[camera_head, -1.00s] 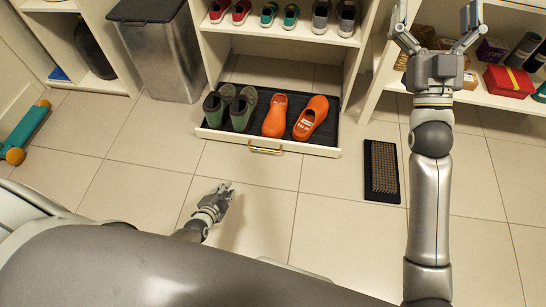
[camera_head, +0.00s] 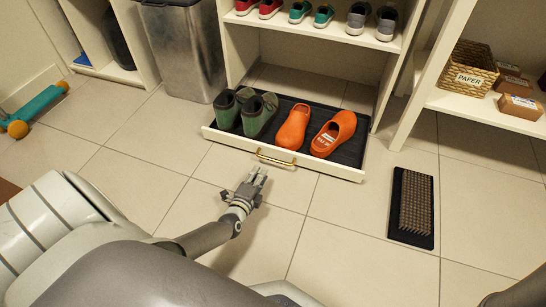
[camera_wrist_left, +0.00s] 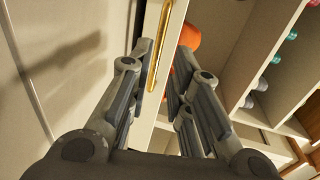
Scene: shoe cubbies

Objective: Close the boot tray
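The boot tray (camera_head: 228,138) is pulled out from under the shoe shelf, low over the tiled floor. It has a cream front, a dark mat and a gold handle (camera_head: 276,160). A pair of green boots (camera_head: 246,112) and a pair of orange clogs (camera_head: 294,127) stand in it. My left gripper (camera_head: 257,178) is in front of the handle, a little below it in the head view. In the left wrist view its fingers (camera_wrist_left: 164,55) are apart, with the gold handle (camera_wrist_left: 166,40) showing in the gap between and beyond them. I cannot tell whether they touch it. My right gripper is out of view.
A brush mat (camera_head: 411,205) lies on the floor to the right. A metal bin (camera_head: 183,50) stands left of the shelf. A teal and orange object (camera_head: 35,108) lies far left. The floor before the tray is clear.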

